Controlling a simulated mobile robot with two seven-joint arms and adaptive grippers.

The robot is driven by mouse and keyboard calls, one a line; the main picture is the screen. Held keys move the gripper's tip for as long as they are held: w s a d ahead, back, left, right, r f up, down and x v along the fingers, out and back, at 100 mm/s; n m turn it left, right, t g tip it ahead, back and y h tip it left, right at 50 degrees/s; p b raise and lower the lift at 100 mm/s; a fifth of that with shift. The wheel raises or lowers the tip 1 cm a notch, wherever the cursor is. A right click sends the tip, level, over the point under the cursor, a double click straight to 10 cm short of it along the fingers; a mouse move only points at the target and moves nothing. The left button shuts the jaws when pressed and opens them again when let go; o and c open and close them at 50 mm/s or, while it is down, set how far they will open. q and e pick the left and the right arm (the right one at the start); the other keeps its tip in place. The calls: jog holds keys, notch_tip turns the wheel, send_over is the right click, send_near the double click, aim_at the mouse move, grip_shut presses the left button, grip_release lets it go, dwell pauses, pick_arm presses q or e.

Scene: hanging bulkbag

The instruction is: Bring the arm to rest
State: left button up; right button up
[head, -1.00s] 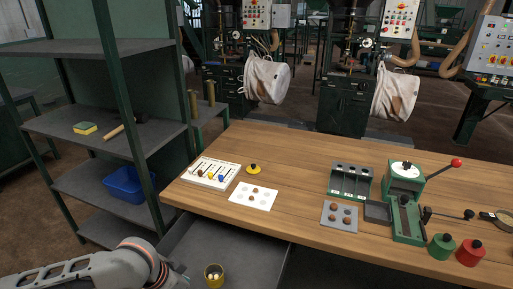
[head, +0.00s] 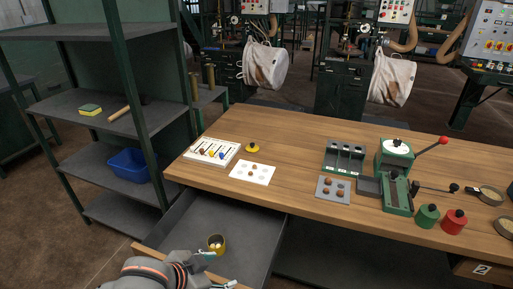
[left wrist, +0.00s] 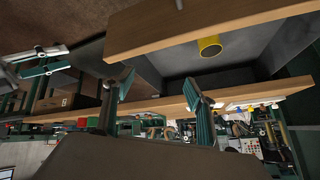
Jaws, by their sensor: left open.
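My left gripper (head: 214,271) is open and empty at the bottom of the head view, at the front of the open grey drawer (head: 245,238). In the left wrist view its two fingers (left wrist: 158,92) stand apart with nothing between them. A yellow cup (head: 216,246) with pale round things in it stands in the drawer, just beyond the gripper. The cup also shows in the left wrist view (left wrist: 210,46), apart from the fingers. At the left of the wrist view is what looks like my right gripper (left wrist: 42,60); its opening is unclear.
The drawer's wooden front (left wrist: 170,28) is close to the left gripper. The wooden workbench (head: 290,180) holds a white slotted board (head: 212,152), a spotted card (head: 252,173) and a green press (head: 395,165). A shelf rack (head: 125,105) with a blue bin (head: 130,164) stands at left.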

pick_arm(q)
jog(key=s+a+f+n+y, duration=0.15)
jog(key=s+a+y, duration=0.4)
jog(key=a, duration=0.75)
jog(key=s+a+n+y, duration=0.2)
jog(key=s+a+y, duration=0.3)
jog(key=a, duration=0.8)
jog(key=w+d+f+n+t+h, duration=0.1)
jog(key=d+f+t+h, duration=0.3)
jog(key=d+f+h, duration=0.4)
jog(key=d+f+n, duration=0.1)
jog(key=d+f, duration=0.4)
jog(key=d, duration=0.2)
jog(key=shift+d+f+n+h, duration=0.35)
jog(key=shift+d, duration=0.05)
